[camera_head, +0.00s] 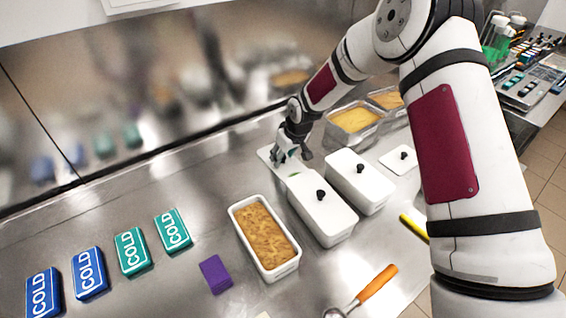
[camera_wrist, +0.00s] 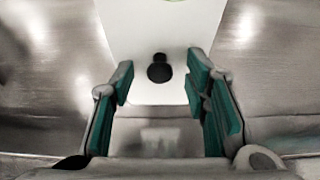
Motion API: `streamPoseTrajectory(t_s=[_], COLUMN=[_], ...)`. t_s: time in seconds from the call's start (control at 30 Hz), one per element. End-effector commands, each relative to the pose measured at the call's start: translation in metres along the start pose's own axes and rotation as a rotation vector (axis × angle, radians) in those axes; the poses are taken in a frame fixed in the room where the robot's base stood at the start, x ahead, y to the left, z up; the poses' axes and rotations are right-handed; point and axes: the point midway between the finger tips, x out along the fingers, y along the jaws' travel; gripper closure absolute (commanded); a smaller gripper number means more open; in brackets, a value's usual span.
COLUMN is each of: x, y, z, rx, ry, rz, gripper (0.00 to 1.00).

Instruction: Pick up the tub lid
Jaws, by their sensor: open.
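A white tub lid (camera_head: 265,155) with a black knob lies flat on the steel counter, partly hidden under my gripper (camera_head: 289,156) in the head view. In the wrist view the white lid (camera_wrist: 150,35) fills the upper middle. Its black knob (camera_wrist: 158,70) sits between the green-padded fingers of my gripper (camera_wrist: 161,80). The fingers are open, with a gap on each side of the knob. A second loose white lid (camera_head: 398,160) lies farther right. An open white tub (camera_head: 291,270) of brown food stands in front.
Two lidded white tubs (camera_head: 322,213) (camera_head: 360,183) stand close to my gripper. Steel pans of yellow food (camera_head: 352,120) are behind. Blue and green COLD packs (camera_head: 88,272) and a purple block (camera_head: 215,274) lie left. An orange-handled scoop (camera_head: 374,284) lies in front.

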Motion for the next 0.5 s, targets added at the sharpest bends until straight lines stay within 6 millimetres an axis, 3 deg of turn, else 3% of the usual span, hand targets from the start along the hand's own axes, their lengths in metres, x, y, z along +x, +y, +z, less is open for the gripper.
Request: streamPoseTrajectory(t_s=[0.1,0.13,0.3,0.5], x=[-0.0001,-0.0001,-0.0003,-0.0003], y=[0.0001,0.0001,0.0001,0.0002], z=[0.0002,0.0002,0.0003,0.0003], rx=[0.0,0.0,0.001,0.001], ry=[0.0,0.0,-0.001,-0.001], rz=[0.0,0.0,0.0,0.0], gripper=[0.58,0.62,1.0,1.0])
